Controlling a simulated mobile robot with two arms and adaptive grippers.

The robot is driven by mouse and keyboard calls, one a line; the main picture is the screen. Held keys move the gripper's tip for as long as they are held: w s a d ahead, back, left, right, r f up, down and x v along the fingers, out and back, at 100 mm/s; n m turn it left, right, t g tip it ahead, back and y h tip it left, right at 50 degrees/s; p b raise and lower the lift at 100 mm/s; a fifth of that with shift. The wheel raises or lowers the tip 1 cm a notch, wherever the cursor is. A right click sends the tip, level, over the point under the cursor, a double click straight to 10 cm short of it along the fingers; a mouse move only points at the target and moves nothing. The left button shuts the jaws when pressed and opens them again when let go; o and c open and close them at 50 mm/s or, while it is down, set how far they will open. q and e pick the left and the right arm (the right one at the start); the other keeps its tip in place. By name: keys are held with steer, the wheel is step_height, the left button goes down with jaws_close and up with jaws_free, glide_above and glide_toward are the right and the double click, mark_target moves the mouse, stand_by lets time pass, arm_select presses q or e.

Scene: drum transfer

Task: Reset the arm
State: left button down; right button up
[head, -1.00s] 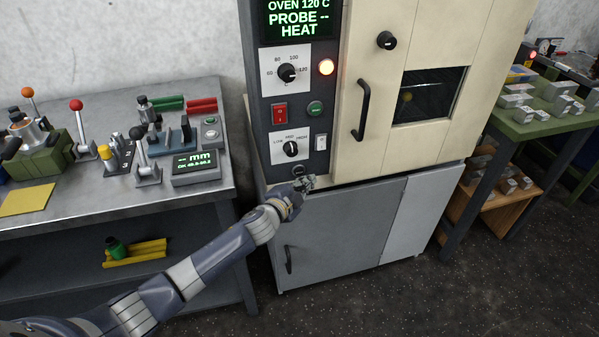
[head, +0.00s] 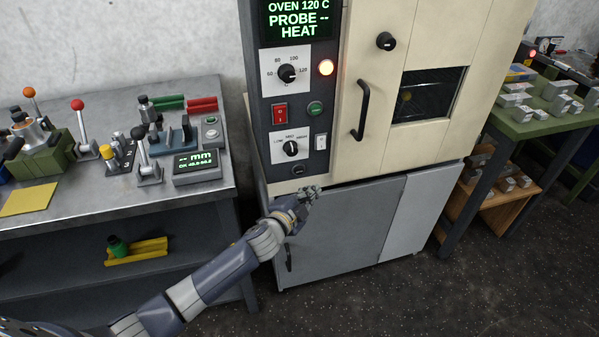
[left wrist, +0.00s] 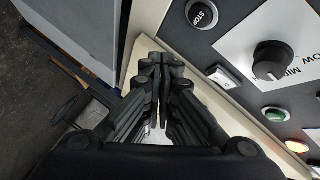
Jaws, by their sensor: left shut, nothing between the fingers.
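My left gripper (head: 312,193) is in front of the oven's lower edge, below its control panel, in the head view. Its arm reaches in from the bottom left. In the left wrist view the gripper (left wrist: 160,62) has its fingers together with nothing between them. The oven (head: 425,60) is cream with a dark control panel (head: 293,150). Its display reads "OVEN 120 C, PROBE --, HEAT", and an orange lamp (head: 326,67) is lit. The panel's stop button (left wrist: 202,14), white switch (left wrist: 223,77) and knob (left wrist: 271,57) show beside the gripper in the wrist view. My right gripper is not in view.
A grey cabinet (head: 340,235) stands under the oven. A metal bench (head: 110,200) on the left bears levers, a gauge box (head: 197,168) and a yellow sheet (head: 27,200). A green table (head: 520,128) with metal blocks stands at right. The floor in front is clear.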

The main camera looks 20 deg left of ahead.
arm_select(q)
steer(key=s+a+f+n+g+y, duration=0.1)
steer(key=s+a+f+n+g, duration=0.1)
steer(key=s+f, duration=0.7)
steer(key=s+a+f+n+g+y, duration=0.1)
steer(key=s+a+f+n+g, duration=0.15)
steer(key=s+f, duration=0.7)
steer(key=s+a+f+n+g, duration=0.2)
steer(key=s+f+g, duration=0.15)
steer(key=f, duration=1.15)
steer(key=s+f+n+g, duration=0.1)
steer(key=s+f, duration=0.3)
steer(key=s, duration=0.8)
steer(key=s+f+n+g, duration=0.2)
steer(key=s+f, duration=0.3)
steer(key=s, duration=0.7)
steer(key=s+d+f+n+g, duration=0.1)
steer(key=s+f+g, duration=0.2)
steer(key=s, duration=0.9)
step_height(320, 180, down, 2)
steer(key=shift+f+n+y, duration=0.1)
steer(key=shift+n+y, duration=0.2)
steer(key=shift+n, duration=0.05)
steer(key=shift+w, duration=0.1)
